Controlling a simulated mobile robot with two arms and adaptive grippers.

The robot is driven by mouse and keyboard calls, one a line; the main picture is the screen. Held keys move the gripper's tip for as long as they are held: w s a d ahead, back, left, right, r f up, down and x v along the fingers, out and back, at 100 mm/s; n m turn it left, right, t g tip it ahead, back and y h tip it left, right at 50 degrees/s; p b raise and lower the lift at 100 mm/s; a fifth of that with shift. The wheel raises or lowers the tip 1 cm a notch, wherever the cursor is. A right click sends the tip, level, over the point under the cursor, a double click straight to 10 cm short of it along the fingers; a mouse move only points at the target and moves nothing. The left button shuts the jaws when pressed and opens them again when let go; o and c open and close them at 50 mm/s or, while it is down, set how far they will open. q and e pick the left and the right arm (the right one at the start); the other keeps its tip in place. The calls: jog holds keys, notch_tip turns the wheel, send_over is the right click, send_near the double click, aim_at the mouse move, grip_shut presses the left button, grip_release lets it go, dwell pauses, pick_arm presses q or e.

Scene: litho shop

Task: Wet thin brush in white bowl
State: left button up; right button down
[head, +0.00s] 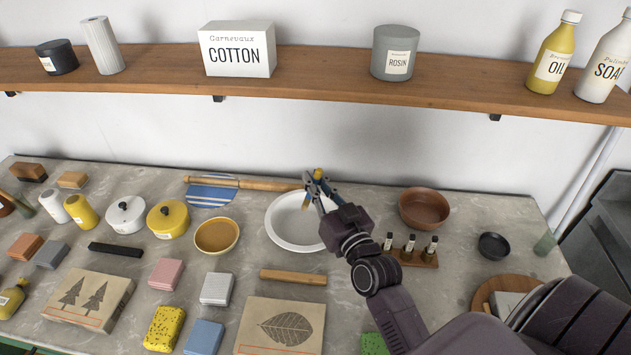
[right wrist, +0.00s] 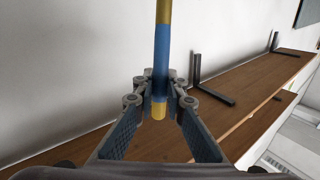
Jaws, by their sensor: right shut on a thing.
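The white bowl (head: 281,239) stands on the grey stone worktop near the middle of the head view. My right gripper (head: 315,185) is over the bowl's back right part and shut on the thin brush (head: 318,174). In the right wrist view the brush (right wrist: 161,62) shows as a blue handle with yellow parts, pinched between the fingers. The brush points down toward the bowl; whether its tip touches the bowl or any liquid cannot be told. The gripper and arm hide the bowl's right side. My left gripper is not in view.
A rolling pin (head: 255,184) lies behind the bowl at left. A wooden bar (head: 293,277) lies in front. The shelf (head: 330,88) runs above.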

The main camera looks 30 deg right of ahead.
notch_tip(320, 180, down, 2)
jog(key=shift+f+b, duration=0.1)
jog(key=shift+b, duration=0.6)
notch_tip(320, 180, down, 4)
jog(key=b, duration=0.3)
jog(key=shift+f, duration=0.15)
notch_tip(320, 180, up, 8)
jog(key=p, duration=0.8)
jog(key=shift+r+p, duration=0.2)
jog(key=shift+p, duration=0.15)
dwell(1.6)
notch_tip(320, 180, up, 4)
jog(key=p, duration=0.4)
jog(key=shift+f, duration=0.1)
dwell(0.4)
